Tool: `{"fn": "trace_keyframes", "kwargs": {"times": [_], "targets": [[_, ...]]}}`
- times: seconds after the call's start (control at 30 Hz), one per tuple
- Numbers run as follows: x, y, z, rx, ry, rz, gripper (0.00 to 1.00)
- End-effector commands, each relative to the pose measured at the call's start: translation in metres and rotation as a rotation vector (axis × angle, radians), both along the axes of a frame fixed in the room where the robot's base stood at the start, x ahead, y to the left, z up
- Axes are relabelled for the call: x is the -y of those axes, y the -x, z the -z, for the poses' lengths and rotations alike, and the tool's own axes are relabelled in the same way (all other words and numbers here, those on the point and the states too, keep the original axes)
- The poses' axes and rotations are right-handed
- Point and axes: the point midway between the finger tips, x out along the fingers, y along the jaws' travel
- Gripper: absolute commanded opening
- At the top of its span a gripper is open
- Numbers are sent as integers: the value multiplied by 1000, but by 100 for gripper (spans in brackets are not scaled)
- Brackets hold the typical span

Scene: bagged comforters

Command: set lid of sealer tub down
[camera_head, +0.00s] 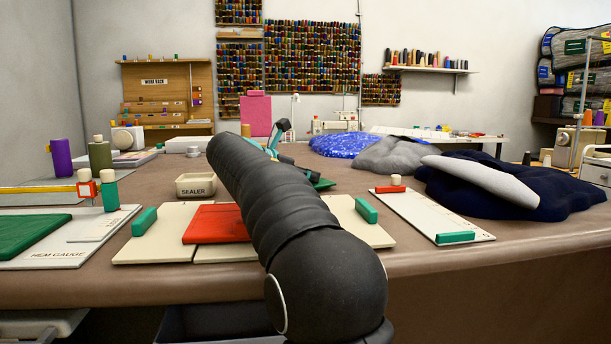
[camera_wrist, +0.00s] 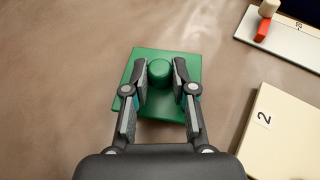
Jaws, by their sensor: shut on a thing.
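The lid of the sealer tub is a green square plate with a round green knob; it shows in the wrist view (camera_wrist: 150,62), and its edge shows behind my arm in the head view (camera_head: 322,183). My gripper (camera_wrist: 160,72) has its two fingers closed on either side of the knob. The lid is over the brown table top; I cannot tell whether it touches the table. The sealer tub (camera_head: 196,190), a small cream box labelled SEALER, stands on the table left of my arm. My arm hides most of the lid and gripper in the head view.
A cream board marked 2 (camera_wrist: 285,135) lies right of the lid, with a white board (camera_wrist: 285,40) beyond it. A red cloth piece (camera_head: 216,224) lies on boards at the front. Dark blue fabric (camera_head: 480,188) is at the right. Bare table (camera_wrist: 60,60) lies left of the lid.

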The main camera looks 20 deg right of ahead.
Motion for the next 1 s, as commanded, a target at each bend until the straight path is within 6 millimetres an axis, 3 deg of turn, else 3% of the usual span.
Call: {"fn": "trace_keyframes", "kwargs": {"times": [0.4,0.43,0.5,0.9,1.0], "targets": [[0,0,4,2,-1,0,0],[0,0,4,2,-1,0,33],[0,0,3,2,-1,0,50],[-1,0,-2,2,-1,0,50],[-13,3,-5,3,0,-4,50]]}}
